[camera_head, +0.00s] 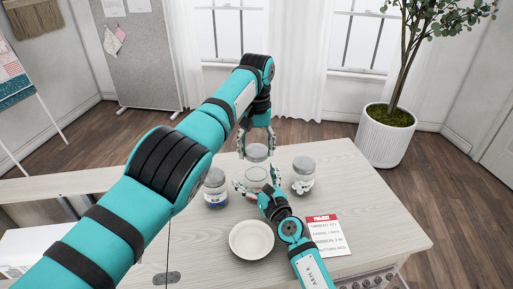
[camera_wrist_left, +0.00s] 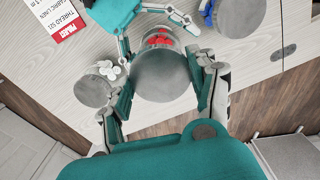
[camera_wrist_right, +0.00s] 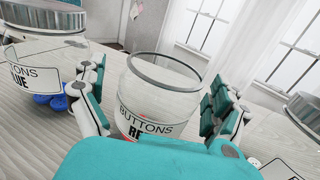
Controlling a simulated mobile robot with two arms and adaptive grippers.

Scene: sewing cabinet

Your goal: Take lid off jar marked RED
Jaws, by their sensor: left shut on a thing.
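The jar marked RED (camera_head: 255,174) stands upright on the table between two other jars. In the right wrist view its label reads "BUTTONS RE" (camera_wrist_right: 140,125) and its top is open. Red buttons show through it in the left wrist view (camera_wrist_left: 160,40). My left gripper (camera_head: 257,138) is shut on the round grey lid (camera_wrist_left: 163,75) and holds it above the jar, apart from its rim. My right gripper (camera_wrist_right: 160,100) is open around the jar, a finger on each side with small gaps to the glass.
A lidded jar with blue buttons (camera_head: 215,190) stands left of the RED jar, and a lidded jar with pale buttons (camera_head: 303,178) stands right. A white bowl (camera_head: 251,240) and a printed card (camera_head: 327,240) lie nearer. The table's right part (camera_head: 375,215) is clear.

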